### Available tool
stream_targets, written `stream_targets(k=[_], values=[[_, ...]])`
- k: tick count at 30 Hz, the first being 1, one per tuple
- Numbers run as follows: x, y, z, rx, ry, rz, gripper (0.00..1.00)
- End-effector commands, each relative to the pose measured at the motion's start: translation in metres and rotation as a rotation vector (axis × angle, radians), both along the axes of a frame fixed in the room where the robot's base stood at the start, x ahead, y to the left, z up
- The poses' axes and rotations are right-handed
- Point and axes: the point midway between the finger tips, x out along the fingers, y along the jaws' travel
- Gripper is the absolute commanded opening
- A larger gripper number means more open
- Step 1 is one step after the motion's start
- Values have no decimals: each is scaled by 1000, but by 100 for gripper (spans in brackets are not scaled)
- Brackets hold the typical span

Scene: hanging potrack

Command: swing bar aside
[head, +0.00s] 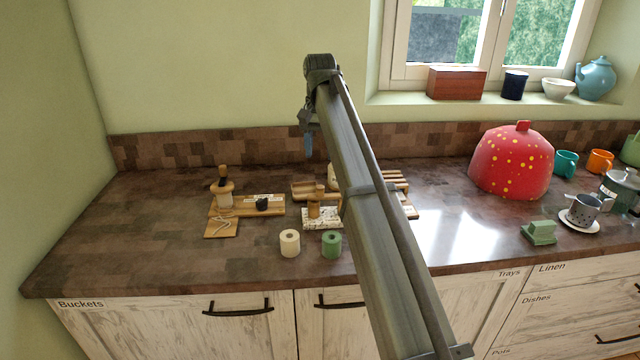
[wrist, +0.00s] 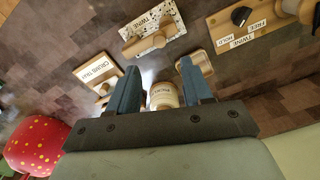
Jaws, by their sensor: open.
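My gripper (head: 308,146) points down above the back of the counter, its fingers small in the head view. In the wrist view my gripper (wrist: 160,66) has its two blue fingers apart. A cream labelled cylinder (wrist: 163,96) shows between them, beyond the fingers; I see no contact. A short wooden bar (wrist: 146,43) with a round knob lies across a speckled board marked TWINE (wrist: 165,15), apart from the fingers. The same speckled board (head: 318,222) is partly behind my arm in the head view. Which piece is the task's bar is not certain.
A board with a black knob (head: 262,204) and a wooden spindle (head: 224,198) stand left. Cream (head: 290,243) and green (head: 331,244) rolls stand in front. A red dotted cover (head: 511,160) and mugs are right. The counter's left end is clear.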

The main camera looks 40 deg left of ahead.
Motion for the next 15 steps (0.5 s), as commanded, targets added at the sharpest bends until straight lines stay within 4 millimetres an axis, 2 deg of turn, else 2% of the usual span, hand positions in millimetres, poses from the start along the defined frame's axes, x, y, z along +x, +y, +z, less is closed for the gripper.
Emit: stream_targets(k=[3,9,15], values=[[-1,-1,-24,-1,0,0,50],[-1,-1,-58,-1,0,0,50],[0,-1,-87,0,-1,0,50]])
